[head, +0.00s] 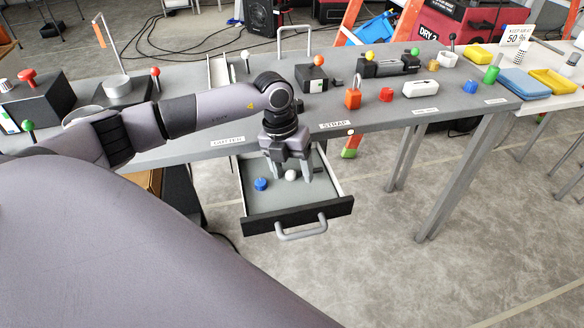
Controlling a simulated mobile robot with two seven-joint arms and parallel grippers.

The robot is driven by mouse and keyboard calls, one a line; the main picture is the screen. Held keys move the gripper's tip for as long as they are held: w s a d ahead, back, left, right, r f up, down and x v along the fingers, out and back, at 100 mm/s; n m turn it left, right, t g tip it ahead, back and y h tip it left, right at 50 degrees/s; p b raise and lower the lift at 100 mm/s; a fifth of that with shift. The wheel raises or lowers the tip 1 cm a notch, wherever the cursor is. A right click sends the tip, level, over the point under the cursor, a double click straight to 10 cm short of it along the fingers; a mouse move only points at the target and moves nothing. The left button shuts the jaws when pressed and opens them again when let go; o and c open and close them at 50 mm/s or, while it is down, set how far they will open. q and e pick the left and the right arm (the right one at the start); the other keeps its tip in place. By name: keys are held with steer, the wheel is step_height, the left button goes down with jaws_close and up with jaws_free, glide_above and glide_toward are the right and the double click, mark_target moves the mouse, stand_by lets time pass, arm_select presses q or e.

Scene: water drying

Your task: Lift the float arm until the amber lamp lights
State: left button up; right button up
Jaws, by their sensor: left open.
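My left gripper (291,174) hangs fingers down over the open drawer (247,192) below the bench front. Its fingers are apart. A blue knob-like piece (261,184) and a white ball-like piece (291,175) lie in the drawer; the white one shows between the fingers, and I cannot tell whether they touch it. No part is clearly marked as the float arm. An orange ball-shaped top (319,61) sits on a small dark box (311,77) on the bench; I cannot tell whether it is the amber lamp or lit. My right gripper is out of view.
The grey bench (390,113) holds an orange block (352,99), a red knob (386,95), a white case (421,88) and a black device (390,65). At left stand dark boxes with a red knob (28,75) and a metal cup (117,85). The floor at right front is clear.

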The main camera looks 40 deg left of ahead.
arm_select(q)
jaws_close()
